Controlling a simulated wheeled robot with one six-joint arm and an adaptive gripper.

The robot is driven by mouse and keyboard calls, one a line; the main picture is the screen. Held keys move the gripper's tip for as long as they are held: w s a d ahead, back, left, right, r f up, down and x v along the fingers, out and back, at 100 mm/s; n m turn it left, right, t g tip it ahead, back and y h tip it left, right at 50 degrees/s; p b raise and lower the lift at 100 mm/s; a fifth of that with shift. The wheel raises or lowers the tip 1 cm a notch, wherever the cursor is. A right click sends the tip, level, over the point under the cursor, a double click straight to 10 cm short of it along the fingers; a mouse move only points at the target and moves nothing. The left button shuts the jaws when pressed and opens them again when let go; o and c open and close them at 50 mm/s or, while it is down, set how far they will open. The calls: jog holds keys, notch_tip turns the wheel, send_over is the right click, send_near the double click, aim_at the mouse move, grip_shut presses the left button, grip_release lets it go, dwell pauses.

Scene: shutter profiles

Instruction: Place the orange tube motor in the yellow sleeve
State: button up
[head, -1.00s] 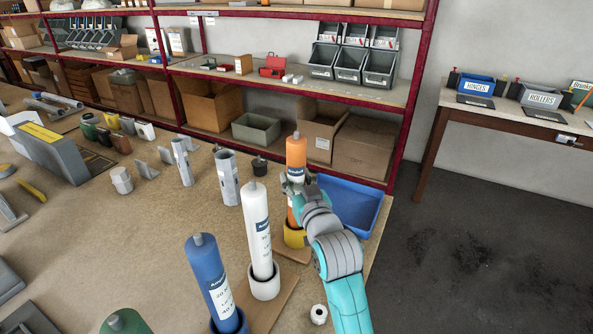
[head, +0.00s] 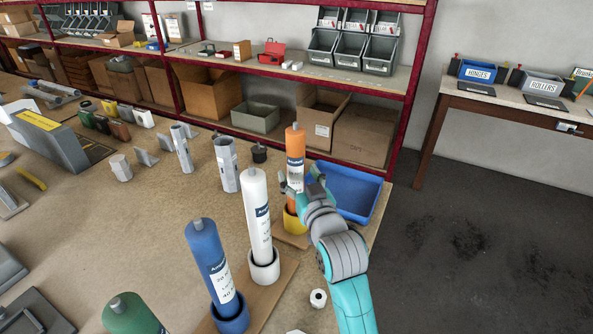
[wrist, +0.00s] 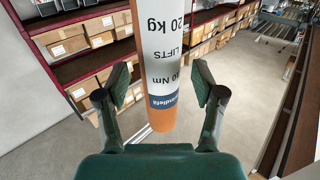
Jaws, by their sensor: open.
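The orange tube motor (head: 294,158) stands upright in the yellow sleeve (head: 293,221) on the bench, near its right edge. My gripper (head: 299,186) is beside the motor's middle, on its right. In the wrist view my gripper (wrist: 160,95) is open, with one finger on each side of the motor. The motor (wrist: 162,60) shows its white label and orange end there, with gaps to both fingers. The sleeve is partly covered by my arm in the head view, and its inside is hidden.
A white tube motor (head: 257,215) and a blue one (head: 212,262) stand in their own sleeves to the left. A green one (head: 132,312) is at the front. A blue tray (head: 352,192) lies just right of my gripper. A small white roll (head: 318,298) lies near my arm.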

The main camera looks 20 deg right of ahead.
jog(key=s, duration=0.9)
jog(key=shift+s, duration=0.3)
jog(key=shift+g, duration=0.8)
jog(key=s+f, duration=1.6)
jog(key=s, duration=0.1)
jog(key=shift+s+f, duration=0.2)
jog(key=shift+s, duration=0.1)
jog(key=s+f+g, duration=0.1)
jog(key=s+f, duration=0.1)
jog(key=s, duration=2.1)
jog(key=shift+f+g, duration=0.3)
jog(key=shift+f, duration=0.1)
